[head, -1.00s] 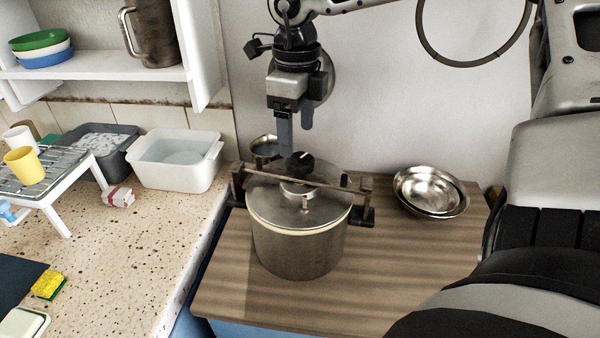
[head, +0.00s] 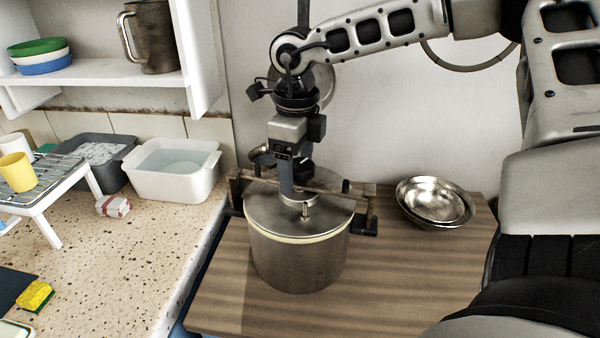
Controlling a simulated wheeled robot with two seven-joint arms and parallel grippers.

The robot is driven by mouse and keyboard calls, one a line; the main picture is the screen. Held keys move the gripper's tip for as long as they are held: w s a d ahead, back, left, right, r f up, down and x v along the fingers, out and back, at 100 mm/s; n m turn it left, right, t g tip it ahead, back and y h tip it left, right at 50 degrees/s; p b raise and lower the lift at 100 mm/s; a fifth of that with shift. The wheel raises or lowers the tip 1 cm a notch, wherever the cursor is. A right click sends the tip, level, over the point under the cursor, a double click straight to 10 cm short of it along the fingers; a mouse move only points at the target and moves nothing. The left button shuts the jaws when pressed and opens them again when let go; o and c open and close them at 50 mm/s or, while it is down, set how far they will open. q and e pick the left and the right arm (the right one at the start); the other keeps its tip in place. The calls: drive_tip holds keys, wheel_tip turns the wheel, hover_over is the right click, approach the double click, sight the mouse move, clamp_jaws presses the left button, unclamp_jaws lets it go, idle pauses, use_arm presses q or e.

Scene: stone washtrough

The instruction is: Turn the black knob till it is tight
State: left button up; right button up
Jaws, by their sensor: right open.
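A metal pot (head: 298,263) with a flat lid (head: 328,213) stands on the wooden worktop. A clamp bar (head: 330,188) runs across the lid. The black knob (head: 304,170) is at the middle of the bar, mostly hidden behind my right gripper. My right gripper (head: 292,178) points down at the knob, its jaws open. One finger stands in front of the knob, on its near left side; the other finger is hidden, and I cannot tell whether either touches it. My left gripper is not in view.
Shiny metal bowls (head: 434,200) sit right of the pot. A white basin (head: 172,170) and a wire rack with a yellow cup (head: 17,172) stand on the speckled counter at left. A shelf (head: 100,75) hangs above. The worktop in front of the pot is clear.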

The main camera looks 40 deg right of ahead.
drive_tip(key=n+b, duration=0.1)
drive_tip(key=n, duration=0.2)
drive_tip(key=shift+f, duration=0.1)
drive_tip(key=n, duration=0.5)
drive_tip(key=shift+b, duration=0.4)
drive_tip(key=c, duration=0.8)
drive_tip(key=shift+o, duration=0.2)
